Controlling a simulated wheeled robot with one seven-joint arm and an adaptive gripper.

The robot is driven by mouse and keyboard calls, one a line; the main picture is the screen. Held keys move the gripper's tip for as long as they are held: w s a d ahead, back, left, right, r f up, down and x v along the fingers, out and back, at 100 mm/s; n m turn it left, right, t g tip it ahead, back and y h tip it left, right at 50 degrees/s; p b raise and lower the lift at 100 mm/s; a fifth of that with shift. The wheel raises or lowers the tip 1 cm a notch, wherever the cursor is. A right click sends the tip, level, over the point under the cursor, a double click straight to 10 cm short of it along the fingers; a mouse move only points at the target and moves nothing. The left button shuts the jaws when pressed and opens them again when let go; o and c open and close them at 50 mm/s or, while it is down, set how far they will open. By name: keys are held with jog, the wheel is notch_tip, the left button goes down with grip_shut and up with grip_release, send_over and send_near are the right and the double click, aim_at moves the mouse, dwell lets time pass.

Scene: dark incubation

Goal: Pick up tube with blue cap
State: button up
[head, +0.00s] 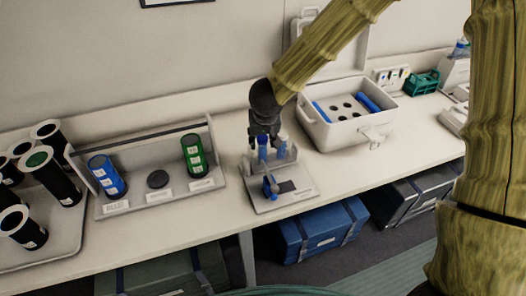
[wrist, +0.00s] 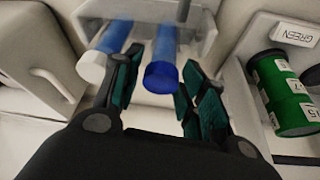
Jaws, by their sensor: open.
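The tube with the blue cap (wrist: 162,76) shows in the wrist view between the two fingers of my open gripper (wrist: 161,66). It stands in a light grey rack (head: 250,167), and its blue body runs on behind the cap. A second tube with a white cap (wrist: 92,67) is beside it, outside the left finger. In the head view my gripper (head: 264,141) is over the rack, with blue showing just below the fingers. I cannot tell whether the fingers touch the tube.
A holder (head: 160,205) with a blue canister (head: 107,176) and a green canister (head: 194,155) stands to the left. An open white cooler box (head: 330,128) stands to the right. Blue and dark cases sit under the bench.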

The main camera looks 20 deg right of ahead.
jog(key=c, duration=0.9)
jog(key=shift+r, duration=0.15)
